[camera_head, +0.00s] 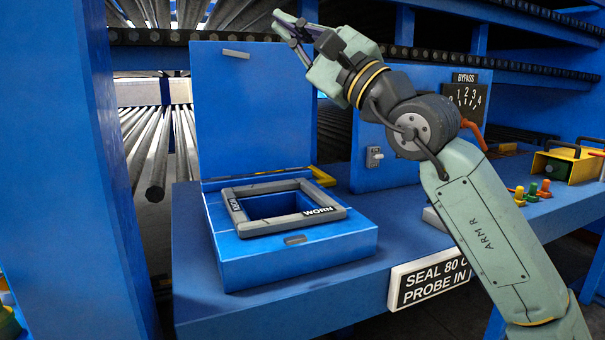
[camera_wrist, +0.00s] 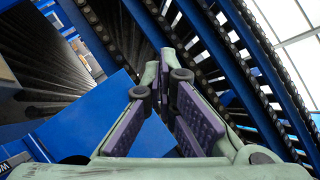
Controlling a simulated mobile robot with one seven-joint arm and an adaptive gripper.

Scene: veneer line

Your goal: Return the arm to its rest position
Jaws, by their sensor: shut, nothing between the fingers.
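My gripper (camera_head: 291,27) is raised in the upper middle of the head view, at the end of my green and grey arm. It is in front of the open blue lid (camera_head: 238,100) near its top right corner. In the wrist view my gripper (camera_wrist: 165,68) has its fingertips together at the tips, with nothing between the purple pads. The blue box (camera_head: 295,258) below has a square opening with a grey seal frame (camera_head: 290,225) around it, marked WORN. My gripper is well above this box and apart from it.
A BYPASS dial (camera_head: 466,98) and a red-orange handle (camera_head: 474,134) are on the blue panel behind my arm. Coloured buttons (camera_head: 532,190) and a yellow box (camera_head: 566,165) stand at the right. A sign (camera_head: 430,282) hangs on the bench front. Metal rollers (camera_head: 150,150) lie behind.

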